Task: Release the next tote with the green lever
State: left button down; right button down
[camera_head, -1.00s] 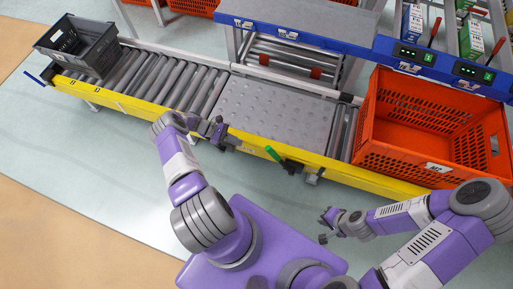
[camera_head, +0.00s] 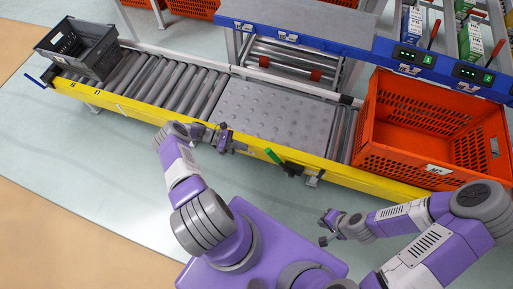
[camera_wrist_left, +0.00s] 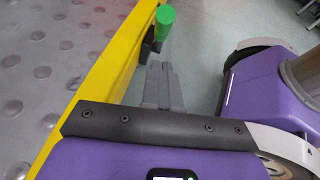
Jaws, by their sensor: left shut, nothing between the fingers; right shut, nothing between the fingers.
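The green lever (camera_head: 272,156) sticks up from the front of the yellow conveyor rail, near the middle of the head view. It also shows in the left wrist view (camera_wrist_left: 164,20), just beyond the fingertips. My left gripper (camera_head: 242,147) is shut and empty, a short way left of the lever and apart from it; its closed fingers (camera_wrist_left: 158,78) point towards the lever. My right gripper (camera_head: 325,228) is shut and empty, in front of the conveyor at the lower right. A dark grey tote (camera_head: 92,55) sits at the far left end.
The yellow rail (camera_head: 135,107) runs along the conveyor's front. A studded grey plate (camera_head: 270,110) lies between rollers (camera_head: 175,85) and the orange tote. A blue lever (camera_head: 35,80) is at the left end. A blue shelf (camera_head: 320,38) stands behind.

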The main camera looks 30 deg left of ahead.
pick_arm(q)
jog(key=w+d, duration=0.2)
jog(key=d, duration=0.4)
jog(key=shift+w+d+r+p, duration=0.15)
jog(key=shift+w+r+p, duration=0.05)
jog(key=shift+w+p, duration=0.2)
